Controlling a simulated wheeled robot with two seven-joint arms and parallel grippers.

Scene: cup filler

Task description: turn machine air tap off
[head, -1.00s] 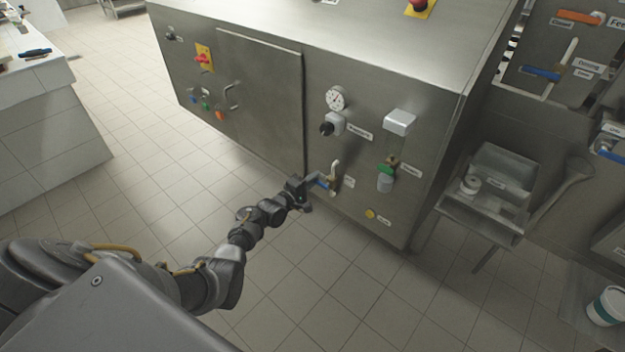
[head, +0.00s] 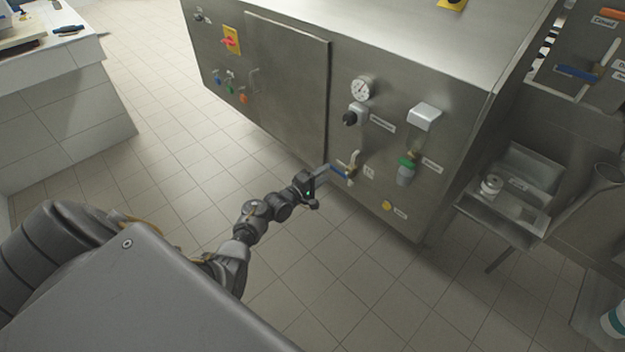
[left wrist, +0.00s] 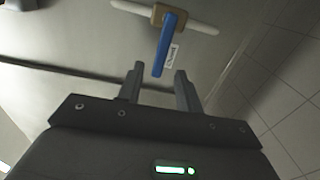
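The air tap has a blue lever (head: 338,171) on a brass body (head: 351,173), low on the front of the steel machine, with a pale pipe above it. In the left wrist view the blue lever (left wrist: 167,45) stretches from the brass body (left wrist: 168,15) toward my fingers. My left gripper (head: 320,176) is at the lever's free end. The left wrist view shows the left gripper (left wrist: 160,78) open, its two fingers apart with the lever tip near the gap between them. I cannot tell whether a finger touches it. My right gripper is not in view.
The machine front (head: 285,90) carries a pressure gauge (head: 362,88), a black knob (head: 350,118), a green-and-grey fitting (head: 406,170) and a yellow button (head: 387,205). A steel tray (head: 505,205) projects at the right. The tiled floor (head: 170,190) is clear.

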